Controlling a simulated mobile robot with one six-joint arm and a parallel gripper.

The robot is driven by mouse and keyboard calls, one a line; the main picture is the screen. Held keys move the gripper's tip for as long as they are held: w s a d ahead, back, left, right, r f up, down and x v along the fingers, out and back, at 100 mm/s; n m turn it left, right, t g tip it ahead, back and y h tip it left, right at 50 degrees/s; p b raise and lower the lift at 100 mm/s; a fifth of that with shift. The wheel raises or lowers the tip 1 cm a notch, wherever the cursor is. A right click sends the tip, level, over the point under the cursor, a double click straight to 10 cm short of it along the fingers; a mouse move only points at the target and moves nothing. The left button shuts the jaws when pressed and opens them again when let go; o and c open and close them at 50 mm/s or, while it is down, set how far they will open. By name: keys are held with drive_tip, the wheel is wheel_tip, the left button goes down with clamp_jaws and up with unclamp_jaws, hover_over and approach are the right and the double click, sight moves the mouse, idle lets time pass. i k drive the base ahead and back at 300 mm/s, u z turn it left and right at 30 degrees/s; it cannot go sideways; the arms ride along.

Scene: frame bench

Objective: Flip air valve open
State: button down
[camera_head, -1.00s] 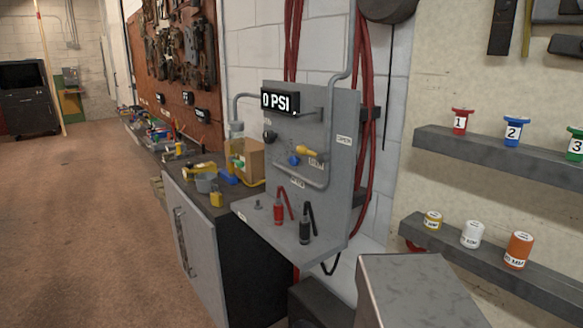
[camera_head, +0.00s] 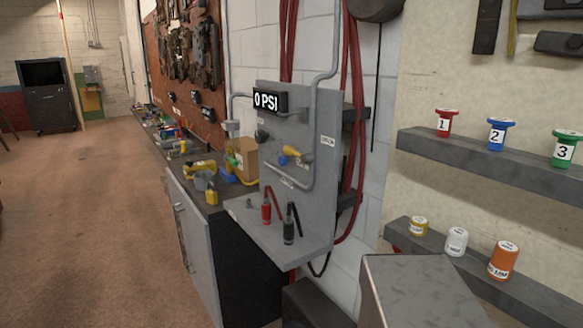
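A grey upright panel (camera_head: 306,200) stands on the bench's near end against the white wall. A black display (camera_head: 269,102) at its top reads 0 PSI. Below the display, a yellow valve handle (camera_head: 290,151) sits on the grey pipework, with a blue part (camera_head: 283,160) beside it. The handle lies roughly sideways, slightly tilted. Which of these is the air valve is not clear from the small labels. My gripper is not in view.
A red-handled tool (camera_head: 266,213) and a black-handled tool (camera_head: 289,231) stand on the panel's ledge. Shelves (camera_head: 490,167) hold numbered spools at right. Open brown floor (camera_head: 100,230) lies left.

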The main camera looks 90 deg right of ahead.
sight(307, 158)
drive_tip(key=u, duration=0.2)
drive_tip(key=k, duration=0.45)
drive_tip(key=z, duration=0.85)
drive_tip(key=i, duration=0.5)
drive_tip(key=z, duration=0.1)
